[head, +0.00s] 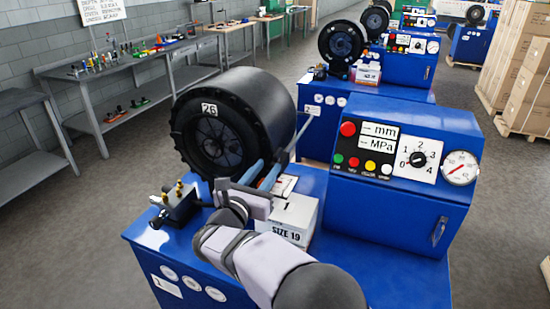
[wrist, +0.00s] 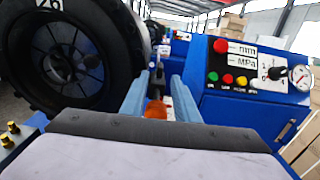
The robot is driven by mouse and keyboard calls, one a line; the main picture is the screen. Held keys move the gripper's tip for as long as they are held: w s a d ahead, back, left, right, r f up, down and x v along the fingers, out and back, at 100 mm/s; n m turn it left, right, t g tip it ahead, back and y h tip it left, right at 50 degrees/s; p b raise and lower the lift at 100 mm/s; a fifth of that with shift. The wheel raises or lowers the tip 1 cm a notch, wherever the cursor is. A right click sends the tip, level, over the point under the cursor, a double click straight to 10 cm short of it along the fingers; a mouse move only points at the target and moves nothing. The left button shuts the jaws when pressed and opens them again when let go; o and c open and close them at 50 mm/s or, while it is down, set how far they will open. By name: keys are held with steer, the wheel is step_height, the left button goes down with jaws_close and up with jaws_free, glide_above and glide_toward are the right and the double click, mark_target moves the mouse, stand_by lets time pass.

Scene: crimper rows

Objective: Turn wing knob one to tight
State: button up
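I cannot pick out a wing knob for certain. A small dark fixture (head: 178,203) with brass fittings stands at the left edge of the nearest blue machine; a black knob-like part (head: 156,222) shows at its lower left. The brass fittings (wrist: 10,134) show at the left of the wrist view. My gripper (head: 284,143) reaches over the machine, between the large black drum marked 26 (head: 190,115) and the control panel. Its two pale blue fingers stand apart in the wrist view (wrist: 157,84). An orange-ended dark item (wrist: 156,110) shows between them; contact is not visible.
A white box marked SIZE 19 (head: 288,220) stands on the machine, partly behind my arm. The blue control housing (head: 400,205) carries buttons, a black selector knob (head: 418,158) and a gauge (head: 460,167). More blue machines stand behind; workbenches (head: 125,75) line the left wall.

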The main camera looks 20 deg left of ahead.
mark_target(274, 159)
steer(key=w+p, duration=0.3)
steer(key=w, duration=0.2)
steer(key=shift+w+r, duration=0.15)
steer(key=shift+w, duration=0.7)
steer(key=shift+f, duration=0.2)
jaws_close()
